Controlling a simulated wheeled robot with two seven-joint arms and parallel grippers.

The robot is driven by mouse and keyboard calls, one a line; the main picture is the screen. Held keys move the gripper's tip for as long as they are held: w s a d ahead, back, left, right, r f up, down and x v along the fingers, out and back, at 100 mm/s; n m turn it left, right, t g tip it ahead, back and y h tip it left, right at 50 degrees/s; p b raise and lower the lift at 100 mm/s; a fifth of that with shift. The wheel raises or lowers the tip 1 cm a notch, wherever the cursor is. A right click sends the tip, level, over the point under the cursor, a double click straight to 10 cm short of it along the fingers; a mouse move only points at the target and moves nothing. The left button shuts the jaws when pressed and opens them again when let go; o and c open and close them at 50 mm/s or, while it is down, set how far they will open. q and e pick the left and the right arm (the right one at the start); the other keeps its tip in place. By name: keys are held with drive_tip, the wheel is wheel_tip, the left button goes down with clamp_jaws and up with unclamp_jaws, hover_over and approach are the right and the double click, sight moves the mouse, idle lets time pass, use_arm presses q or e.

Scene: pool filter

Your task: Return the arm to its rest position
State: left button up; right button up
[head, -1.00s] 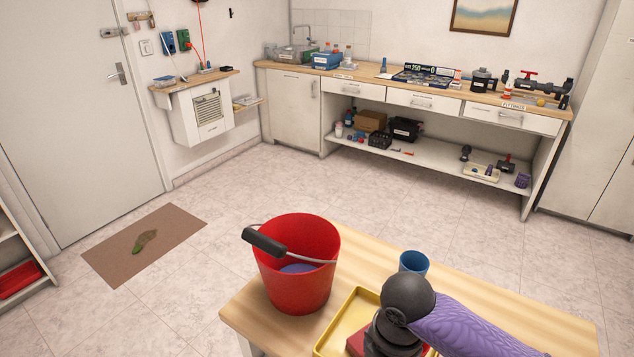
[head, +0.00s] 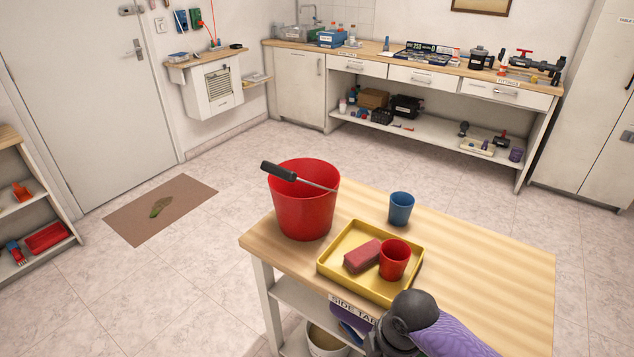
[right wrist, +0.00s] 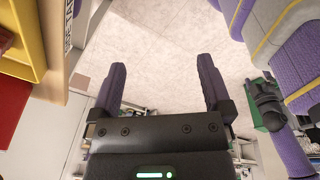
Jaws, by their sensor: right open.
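My right arm (head: 450,335) enters the head view at the lower right, purple with a black joint. It is in front of the side table's near edge, beside the yellow tray. My right gripper (right wrist: 160,72) shows in the right wrist view with its two purple fingers wide apart. Nothing is between them, only pale floor beyond. The head view does not show the right fingertips clearly. My left gripper is not in view.
The side table (head: 480,250) bears a red bucket (head: 303,205), a blue cup (head: 401,209) and a yellow tray (head: 345,237). A red cup (head: 394,262) and a reddish block (head: 361,256) are in the tray. Open floor (head: 200,290) lies left of the table.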

drive_tip(key=s+d+f+m, duration=0.2)
drive_tip(key=s+f+m, duration=0.3)
drive_tip(key=f, duration=0.3)
drive_tip(key=s+d+f+m, duration=0.3)
drive_tip(key=s+f+m, duration=0.2)
drive_tip(key=f, duration=0.4)
drive_tip(key=s+d+f+m, duration=0.1)
drive_tip(key=s+f+m, duration=0.2)
drive_tip(key=s, duration=0.8)
drive_tip(key=s+f+m+h, duration=0.1)
drive_tip(key=s+f+m, duration=0.2)
drive_tip(key=s, duration=0.8)
drive_tip(key=shift+d+f, duration=0.4)
drive_tip(key=shift+f, duration=0.35)
drive_tip(key=shift+s, duration=0.1)
